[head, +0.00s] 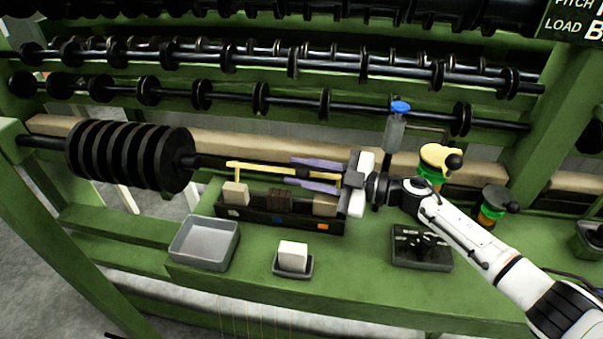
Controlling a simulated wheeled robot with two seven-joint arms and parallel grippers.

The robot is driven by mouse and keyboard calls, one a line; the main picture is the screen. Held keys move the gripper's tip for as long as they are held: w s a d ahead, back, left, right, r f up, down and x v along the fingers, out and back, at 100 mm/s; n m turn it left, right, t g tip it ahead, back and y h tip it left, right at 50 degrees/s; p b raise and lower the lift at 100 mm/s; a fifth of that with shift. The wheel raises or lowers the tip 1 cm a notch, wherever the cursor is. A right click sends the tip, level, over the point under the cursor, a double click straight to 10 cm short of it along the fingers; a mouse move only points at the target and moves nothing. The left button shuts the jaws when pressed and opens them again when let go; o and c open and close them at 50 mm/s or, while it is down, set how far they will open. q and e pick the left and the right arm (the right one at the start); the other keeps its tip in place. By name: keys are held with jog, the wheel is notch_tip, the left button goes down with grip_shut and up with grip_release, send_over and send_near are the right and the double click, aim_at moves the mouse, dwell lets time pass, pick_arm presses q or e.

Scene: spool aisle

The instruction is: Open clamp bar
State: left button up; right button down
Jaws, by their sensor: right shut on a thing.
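The clamp bar (258,169) looks like a thin yellow bar with a dark knob, running left to right just behind and above a dark tray (285,222). My right gripper (303,174) comes in from the right, its two lavender fingers on either side of the bar near the knob. It is shut on the clamp bar. The bar's right end is partly hidden by the fingers and gripper body. Whether the bar is lifted off its seat is hard to tell. A pale block (236,193), a dark brown block (279,200) and a tan block (325,205) sit in the tray. My left gripper is not in view.
A grey bin (203,258), a white block (292,255) on a small dark dish and a black box (420,254) stand in front on the green bench. Black discs (130,155) and spool rods fill the left and back.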

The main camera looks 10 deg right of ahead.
jog(key=shift+w+d, duration=0.1)
jog(key=shift+d, duration=0.05)
jog(key=c, duration=1.4)
grip_release()
jog(key=shift+c, duration=0.2)
jog(key=f+b+v, duration=0.1)
jog(key=v, duration=1.1)
jog(key=shift+r, duration=0.5)
